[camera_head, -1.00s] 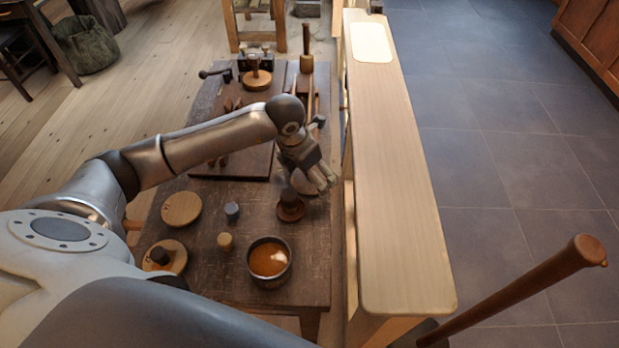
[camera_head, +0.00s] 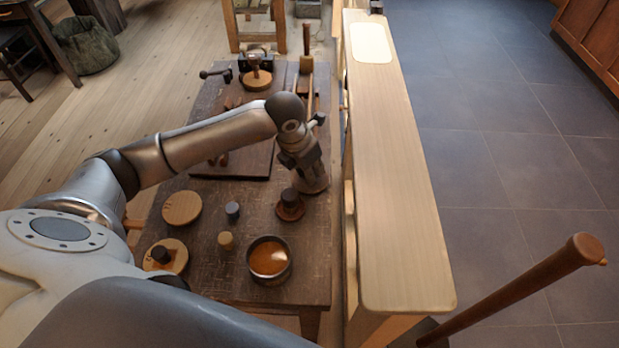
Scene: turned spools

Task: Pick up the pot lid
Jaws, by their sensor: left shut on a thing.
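My left gripper (camera_head: 316,188) points down over the right edge of the dark wooden table (camera_head: 205,290). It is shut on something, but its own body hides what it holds. A dark reddish round lid with a dark knob (camera_head: 290,208) lies just left of and nearer than the gripper, with a small gap in the picture. A light wooden disc with a dark knob (camera_head: 178,266) lies at the table's front left. I cannot tell for sure which of these is the pot lid. An open pot (camera_head: 268,280) with orange-brown contents stands at the front right. My right gripper is not in view.
A long pale bench top (camera_head: 400,200) runs close along the right. Tools and another knobbed wooden disc (camera_head: 256,80) are at the back.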

